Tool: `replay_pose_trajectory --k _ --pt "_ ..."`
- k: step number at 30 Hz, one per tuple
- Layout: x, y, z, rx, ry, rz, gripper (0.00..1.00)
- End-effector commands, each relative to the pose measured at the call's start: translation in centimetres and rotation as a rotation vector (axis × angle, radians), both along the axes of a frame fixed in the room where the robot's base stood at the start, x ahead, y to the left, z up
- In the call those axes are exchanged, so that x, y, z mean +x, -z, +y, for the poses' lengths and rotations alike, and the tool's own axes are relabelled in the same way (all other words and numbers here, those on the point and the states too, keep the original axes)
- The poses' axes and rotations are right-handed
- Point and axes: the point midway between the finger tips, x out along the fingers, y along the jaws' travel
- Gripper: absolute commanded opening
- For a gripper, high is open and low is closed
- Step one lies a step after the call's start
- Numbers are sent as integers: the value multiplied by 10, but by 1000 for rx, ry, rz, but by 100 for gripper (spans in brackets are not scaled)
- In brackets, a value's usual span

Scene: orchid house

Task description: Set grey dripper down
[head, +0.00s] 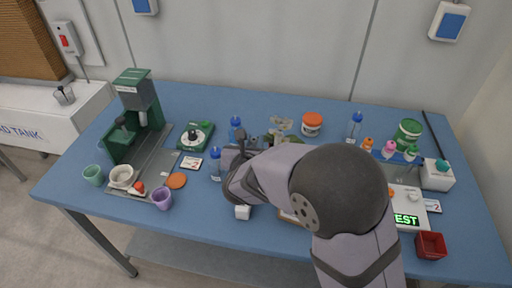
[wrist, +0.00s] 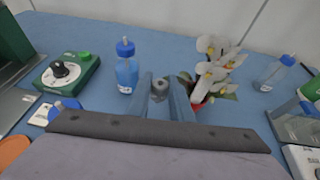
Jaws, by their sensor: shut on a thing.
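My gripper (wrist: 163,92) is shut on the grey dripper (wrist: 160,86), whose grey top shows between the two fingers in the wrist view. Its lower part is hidden by the fingers and the wrist. I cannot tell whether it touches the table. In the head view my arm covers most of the gripper, near the middle of the blue table (head: 300,95).
A blue-capped bottle (wrist: 127,73) stands just left of my gripper. A white orchid (wrist: 212,75) in a red pot stands close on the right. A green dial device (wrist: 66,70) is further left. A red box (head: 431,245) sits at the right front.

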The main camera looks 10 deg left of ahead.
Motion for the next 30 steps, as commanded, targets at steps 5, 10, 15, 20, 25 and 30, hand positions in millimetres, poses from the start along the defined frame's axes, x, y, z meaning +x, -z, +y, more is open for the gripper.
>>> replay_pose_trajectory --k 5,10,15,20,25,30 --pt "0 34 0 -3 1 3 0" --pt "0 47 0 0 1 0 0" --pt "0 49 0 2 1 -1 0" --pt "10 47 0 1 3 -1 0" --pt "35 47 2 0 3 0 0" --pt "40 58 3 -2 0 2 0"
